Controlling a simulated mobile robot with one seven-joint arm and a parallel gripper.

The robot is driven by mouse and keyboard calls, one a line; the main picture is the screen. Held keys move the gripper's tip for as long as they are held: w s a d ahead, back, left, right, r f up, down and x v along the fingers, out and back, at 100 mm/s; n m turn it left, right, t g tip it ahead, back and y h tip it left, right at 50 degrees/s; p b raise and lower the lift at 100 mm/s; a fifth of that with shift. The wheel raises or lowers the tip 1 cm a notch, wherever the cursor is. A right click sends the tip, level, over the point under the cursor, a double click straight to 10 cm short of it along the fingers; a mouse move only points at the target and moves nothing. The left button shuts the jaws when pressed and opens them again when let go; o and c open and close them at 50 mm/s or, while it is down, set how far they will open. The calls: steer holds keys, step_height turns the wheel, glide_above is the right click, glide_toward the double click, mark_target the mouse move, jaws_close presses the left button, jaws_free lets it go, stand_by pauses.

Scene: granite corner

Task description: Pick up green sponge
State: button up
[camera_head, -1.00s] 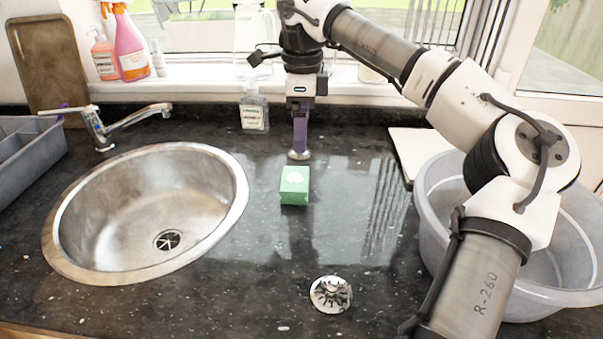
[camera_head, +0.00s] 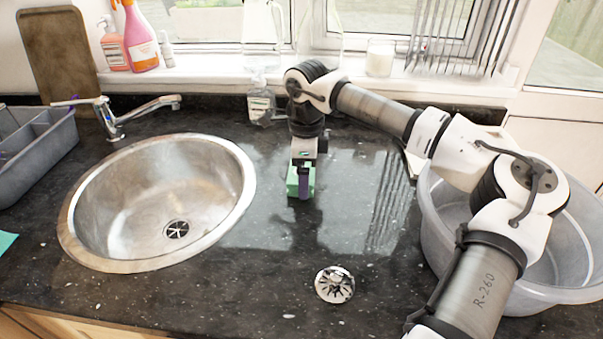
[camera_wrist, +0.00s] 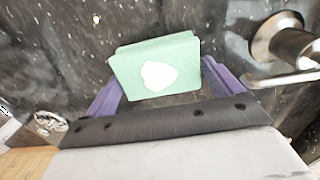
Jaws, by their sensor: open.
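The green sponge (camera_head: 310,183) is a small block on the dark granite worktop, right of the sink. In the wrist view the sponge (camera_wrist: 157,70) shows a white patch on its face. My gripper (camera_head: 302,184) is down at the sponge and partly hides it in the head view. In the wrist view its two purple fingers are spread, one to the left and one to the right of the sponge, and the gripper (camera_wrist: 160,88) is open. I cannot tell whether either finger touches the sponge.
A round steel sink (camera_head: 160,205) lies to the left, with a tap (camera_head: 118,115) behind it. A sink strainer (camera_head: 334,285) lies in front. A grey tub (camera_head: 450,255) stands right. A soap bottle (camera_head: 261,102) stands behind. The front middle worktop is mostly clear.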

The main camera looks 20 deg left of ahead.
steer(key=shift+f, duration=0.15)
steer(key=c, duration=0.8)
step_height(320, 180, up, 20)
steer(key=shift+r+b, duration=0.1)
steer(key=shift+b, duration=0.85)
steer(key=o, duration=0.3)
steer(key=shift+c, duration=0.8)
steer(key=shift+s, duration=0.1)
